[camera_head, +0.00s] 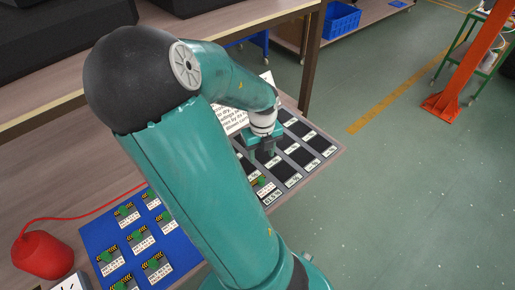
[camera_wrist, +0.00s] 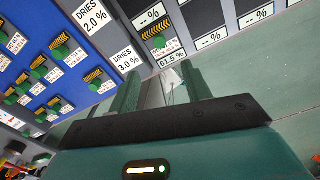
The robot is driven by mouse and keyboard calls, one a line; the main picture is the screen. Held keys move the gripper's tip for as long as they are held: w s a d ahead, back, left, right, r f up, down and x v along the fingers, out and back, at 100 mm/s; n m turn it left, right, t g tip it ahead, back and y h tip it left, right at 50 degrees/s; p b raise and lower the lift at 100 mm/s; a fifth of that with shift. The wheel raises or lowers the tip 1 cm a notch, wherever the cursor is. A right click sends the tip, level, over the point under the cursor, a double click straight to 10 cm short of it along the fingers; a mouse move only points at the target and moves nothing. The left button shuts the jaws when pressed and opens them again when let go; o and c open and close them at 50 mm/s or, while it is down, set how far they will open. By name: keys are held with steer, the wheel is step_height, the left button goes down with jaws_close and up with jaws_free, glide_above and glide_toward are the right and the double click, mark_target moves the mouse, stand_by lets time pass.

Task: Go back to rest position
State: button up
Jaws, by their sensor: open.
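My gripper (camera_wrist: 168,85) is open, and nothing shows between its two fingers in the wrist view. In the head view my gripper (camera_head: 265,152) is over the grey board with dark square slots (camera_head: 290,165). One slot near it holds a striped card with a green knob (camera_head: 264,185), above a 61.5 % label; the same card (camera_wrist: 158,40) shows close to the fingers in the wrist view. Whether the fingers touch the board cannot be told. My teal arm hides part of the board and the blue board.
A blue board (camera_head: 92,236) holds several striped cards with green knobs. A red rounded object (camera_head: 42,255) with a red cable is at the left. A white text sign (camera_head: 232,121) stands behind my arm. Open green floor (camera_head: 410,190) lies right, with an orange post (camera_head: 468,62) farther off.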

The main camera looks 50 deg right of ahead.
stand_by(0.3)
steer(key=w+a+r+n+t+y, duration=0.1)
steer(key=w+a+r+n, duration=0.2)
steer(key=a+n, duration=0.55)
steer(key=w+a+r+n+t+y, duration=0.1)
steer(key=w+a+r+n+y, duration=0.2)
steer(key=a+n, duration=0.55)
steer(key=s+a+r+n+t+h, duration=0.1)
steer(key=a+r+n, duration=0.5)
steer(key=n, duration=0.6)
steer(key=s+a+r+n+t+h, duration=0.2)
steer(key=a+r+n, duration=0.5)
steer(key=n, duration=0.5)
steer(key=shift+s+a+r+n+t+h, duration=0.3)
steer(key=shift+s+r+n+h, duration=0.15)
steer(key=shift+r, duration=0.35)
